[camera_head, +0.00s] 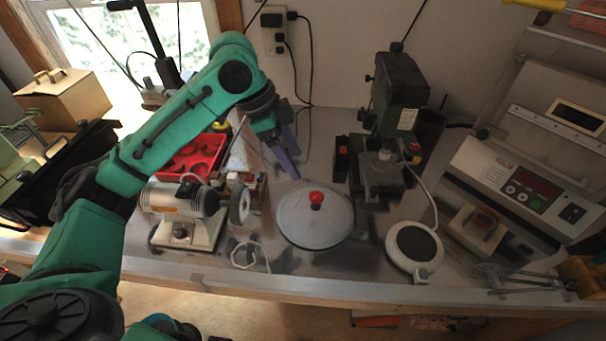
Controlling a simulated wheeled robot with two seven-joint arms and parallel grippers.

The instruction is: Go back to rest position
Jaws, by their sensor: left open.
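My left arm comes in from the left, and its gripper (288,157) hangs above the metal bench (300,277). Its purple fingers are open, with nothing seen between them. They point down toward a round grey lid (304,232) with a red knob (317,199), and appear above and behind it, apart from the knob. My right gripper is not in view.
A bench grinder (190,205) and a red tray (190,160) stand left of the lid. A drill press (397,110), a round white device (414,248) and a control-panel machine (520,185) stand to the right. Bare bench shows along the front edge.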

